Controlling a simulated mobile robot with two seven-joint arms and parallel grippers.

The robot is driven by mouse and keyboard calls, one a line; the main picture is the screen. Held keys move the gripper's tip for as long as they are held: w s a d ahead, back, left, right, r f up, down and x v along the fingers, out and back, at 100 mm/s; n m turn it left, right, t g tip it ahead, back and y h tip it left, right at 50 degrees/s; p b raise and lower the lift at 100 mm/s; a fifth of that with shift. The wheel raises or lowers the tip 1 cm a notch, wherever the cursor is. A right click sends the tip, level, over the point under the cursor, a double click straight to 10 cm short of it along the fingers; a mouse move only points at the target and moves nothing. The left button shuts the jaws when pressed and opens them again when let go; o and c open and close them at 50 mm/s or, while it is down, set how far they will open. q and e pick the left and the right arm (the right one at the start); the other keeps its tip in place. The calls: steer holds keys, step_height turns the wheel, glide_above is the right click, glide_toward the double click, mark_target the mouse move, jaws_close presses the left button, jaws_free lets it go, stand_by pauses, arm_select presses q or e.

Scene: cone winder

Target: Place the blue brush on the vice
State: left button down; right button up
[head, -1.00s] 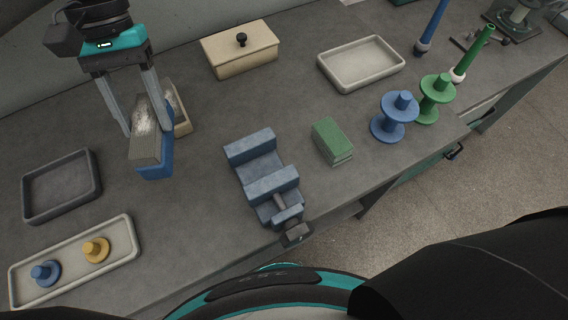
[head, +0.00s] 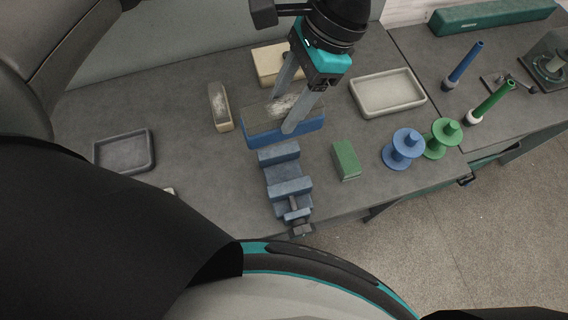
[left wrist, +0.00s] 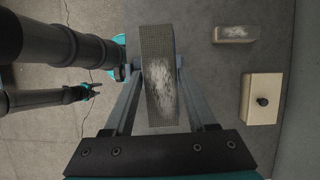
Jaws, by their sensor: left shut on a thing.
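My left gripper (head: 283,115) is shut on the blue brush (head: 259,138), with one finger on each long side. The brush has a blue body and a grey top face with a white dusty patch. It is held in the air just behind the blue-grey vice (head: 288,187), its lower edge close to the vice's rear jaw in the picture. The brush also shows in the left wrist view (left wrist: 158,80), between the fingers. The vice's jaws are apart, with nothing visible between them. My right gripper (left wrist: 93,91) shows small in the left wrist view, its fingers apart and empty.
A beige brush (head: 219,108) and a lidded box (head: 268,66) lie behind. A green block (head: 346,160) stands right of the vice, then blue (head: 403,149) and green (head: 441,138) spools. A pale tray (head: 388,108) is at back right, a dark tray (head: 124,168) at left.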

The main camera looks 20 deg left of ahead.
arm_select(q)
steer(key=shift+s+d+r, duration=0.1)
steer(key=shift+d+r, duration=0.05)
steer(key=shift+r, duration=0.1)
steer(key=shift+f+m, duration=0.3)
step_height(320, 180, down, 19)
steer(key=shift+f+p, duration=0.2)
steer(key=shift+p, duration=0.2)
steer(key=shift+f, duration=0.1)
steer(key=shift+f+b, duration=0.55)
steer(key=shift+b, duration=0.4)
